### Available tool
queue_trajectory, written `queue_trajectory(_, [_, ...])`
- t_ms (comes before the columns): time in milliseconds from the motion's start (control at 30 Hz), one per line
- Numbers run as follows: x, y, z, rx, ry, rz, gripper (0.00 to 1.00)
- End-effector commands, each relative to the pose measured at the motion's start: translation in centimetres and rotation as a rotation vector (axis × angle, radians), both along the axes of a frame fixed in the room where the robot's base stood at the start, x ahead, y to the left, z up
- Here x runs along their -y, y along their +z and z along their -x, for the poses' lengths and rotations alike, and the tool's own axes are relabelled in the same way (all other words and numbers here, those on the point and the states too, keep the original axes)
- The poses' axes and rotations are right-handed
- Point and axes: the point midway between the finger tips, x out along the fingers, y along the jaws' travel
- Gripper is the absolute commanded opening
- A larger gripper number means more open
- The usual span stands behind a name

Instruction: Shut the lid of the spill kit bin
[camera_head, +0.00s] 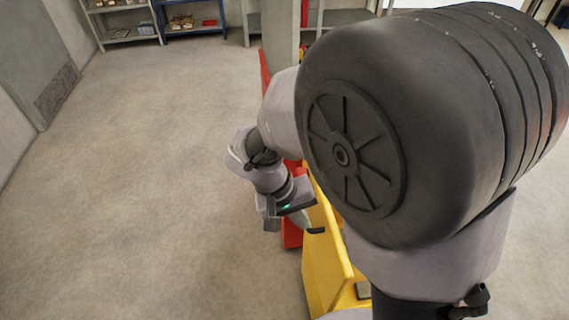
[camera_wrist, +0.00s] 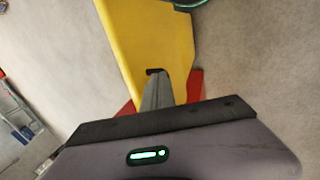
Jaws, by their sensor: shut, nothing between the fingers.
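The yellow spill kit bin (camera_head: 318,275) stands at the lower middle of the head view, largely hidden by my arm. A thin yellow panel, which looks like its raised lid (camera_wrist: 150,35), fills the upper middle of the wrist view. My gripper (camera_head: 316,230) is shut and empty at the panel's upper edge. In the wrist view the closed fingertips (camera_wrist: 155,73) overlap the yellow face; I cannot tell whether they touch it. The hinge and most of the bin's opening are hidden.
A red object (camera_head: 291,236) stands just behind the yellow bin and also shows in the wrist view (camera_wrist: 195,86). A grey post (camera_head: 279,35) rises behind my arm. Shelves (camera_head: 125,35) line the back wall. The floor on the left (camera_head: 150,190) is clear.

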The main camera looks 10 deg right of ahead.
Motion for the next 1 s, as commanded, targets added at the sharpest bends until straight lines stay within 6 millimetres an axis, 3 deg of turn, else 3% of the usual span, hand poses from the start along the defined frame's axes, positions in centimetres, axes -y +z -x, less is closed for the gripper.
queue_trajectory(233, [3.5,-0.1,0.0,0.001,-0.002,-0.001,0.0])
queue_trajectory(767, [4.4,0.1,0.0,0.0,-0.001,-0.01,0.0])
queue_trajectory(867, [5.3,0.3,0.1,0.001,-0.004,-0.033,0.0])
queue_trajectory(1000, [8.0,0.7,0.1,0.001,-0.009,-0.099,0.0])
